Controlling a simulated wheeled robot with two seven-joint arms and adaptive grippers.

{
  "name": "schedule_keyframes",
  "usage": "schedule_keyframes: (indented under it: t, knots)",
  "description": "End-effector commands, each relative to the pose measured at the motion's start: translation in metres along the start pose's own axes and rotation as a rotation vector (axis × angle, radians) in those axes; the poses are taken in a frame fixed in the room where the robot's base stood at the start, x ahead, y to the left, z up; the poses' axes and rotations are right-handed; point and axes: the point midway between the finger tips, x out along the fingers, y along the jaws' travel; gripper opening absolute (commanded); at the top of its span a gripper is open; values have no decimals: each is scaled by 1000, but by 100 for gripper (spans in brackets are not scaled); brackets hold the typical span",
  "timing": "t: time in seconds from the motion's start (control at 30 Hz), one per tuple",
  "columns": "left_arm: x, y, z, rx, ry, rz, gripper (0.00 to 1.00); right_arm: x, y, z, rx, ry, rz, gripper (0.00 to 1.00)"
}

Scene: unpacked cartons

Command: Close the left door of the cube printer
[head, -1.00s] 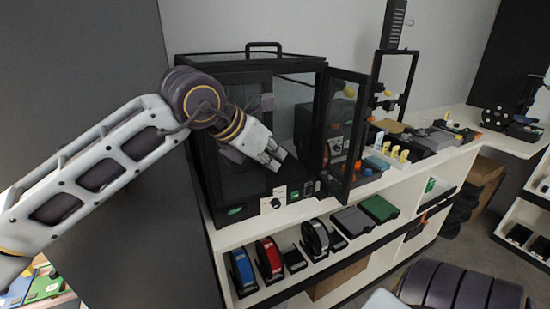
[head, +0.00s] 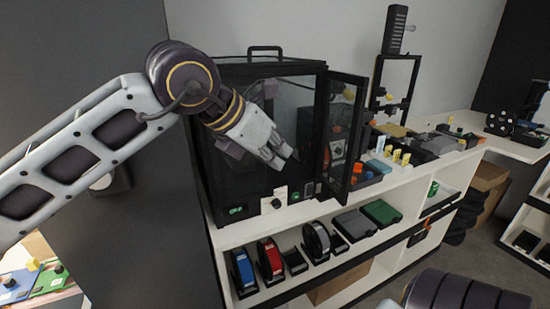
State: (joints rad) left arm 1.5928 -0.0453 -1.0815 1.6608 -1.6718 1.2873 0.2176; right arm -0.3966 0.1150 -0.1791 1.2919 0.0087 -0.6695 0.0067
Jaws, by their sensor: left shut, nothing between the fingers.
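The cube printer (head: 300,69) is a black-framed enclosure with a top handle on the white counter. Its right door (head: 356,148) stands swung open toward me. The left door (head: 222,180) is a dark glass panel at the left of the front; it looks flush or nearly flush with the frame, but my arm and gripper hide much of it, so I cannot tell whether it is fully closed. My left gripper (head: 279,160) is shut and empty in front of the printer's middle; contact with the door cannot be judged. My right gripper is out of view.
Small parts and yellow-topped bottles (head: 400,157) crowd the counter right of the open door. The shelf below holds a blue spool (head: 243,270), a red spool (head: 270,257) and boxes. A dark grey wall panel (head: 150,220) stands close on the left.

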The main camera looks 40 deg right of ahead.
Motion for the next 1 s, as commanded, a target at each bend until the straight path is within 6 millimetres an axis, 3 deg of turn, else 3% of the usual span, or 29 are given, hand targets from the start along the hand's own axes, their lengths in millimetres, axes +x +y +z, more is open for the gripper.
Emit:
schedule_keyframes:
  t: [0.33, 0.8, 1.0]
  knots:
    - [-36, -24, 9, 1, -1, 2, 0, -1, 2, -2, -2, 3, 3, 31]
    - [-43, -30, 11, -1, 0, 1, 0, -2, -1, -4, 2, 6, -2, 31]
    - [-42, -31, 11, -4, -7, -9, 0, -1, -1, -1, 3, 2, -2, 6]
